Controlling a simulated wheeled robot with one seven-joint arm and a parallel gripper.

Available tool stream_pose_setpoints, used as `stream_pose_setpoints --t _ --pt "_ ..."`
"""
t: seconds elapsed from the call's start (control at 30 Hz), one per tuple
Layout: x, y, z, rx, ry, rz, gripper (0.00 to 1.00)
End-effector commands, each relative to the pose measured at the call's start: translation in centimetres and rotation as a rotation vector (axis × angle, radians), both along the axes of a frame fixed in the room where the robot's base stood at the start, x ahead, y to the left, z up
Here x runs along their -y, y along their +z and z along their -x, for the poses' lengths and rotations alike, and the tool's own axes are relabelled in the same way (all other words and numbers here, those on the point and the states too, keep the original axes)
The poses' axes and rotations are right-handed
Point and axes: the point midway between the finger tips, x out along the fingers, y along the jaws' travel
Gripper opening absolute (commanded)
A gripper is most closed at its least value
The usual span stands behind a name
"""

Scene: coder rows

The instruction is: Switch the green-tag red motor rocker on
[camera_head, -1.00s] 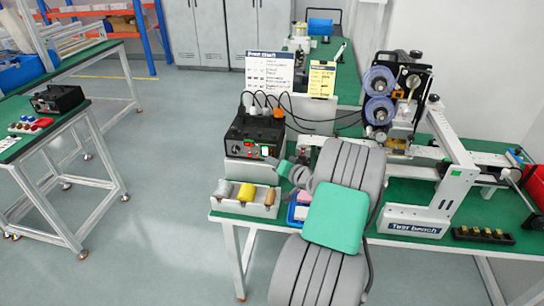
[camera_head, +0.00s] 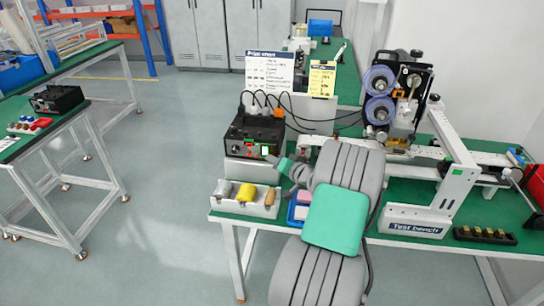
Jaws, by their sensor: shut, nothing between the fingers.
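A black control box (camera_head: 256,128) with plugs and cables on top stands on a grey block at the left of the bench. Its front carries a small red part (camera_head: 249,145) and a green-and-white part (camera_head: 265,150). They are too small for me to tell which is the motor rocker, its tag or its position. My gripper (camera_head: 272,159) is shut and empty, at the lower right of the box front. I cannot tell whether its tips touch the box.
A light tray (camera_head: 262,211) with grey, yellow and brown rolls sits below the box. A blue bin (camera_head: 297,214) is beside my arm. The test bench frame (camera_head: 415,222) stands at the right. Another black box (camera_head: 57,99) is on the left table. The floor at left is clear.

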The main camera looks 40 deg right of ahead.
Motion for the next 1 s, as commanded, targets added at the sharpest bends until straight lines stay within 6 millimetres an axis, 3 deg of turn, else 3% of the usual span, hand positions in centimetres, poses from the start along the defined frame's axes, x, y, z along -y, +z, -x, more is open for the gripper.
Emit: stream_pose_setpoints --t 0.67,1.0 --pt "0.4 -0.1 -0.3 0.0 0.0 0.0 0.0" --pt "-0.7 0.1 0.5 0.0 0.0 0.0 0.0"
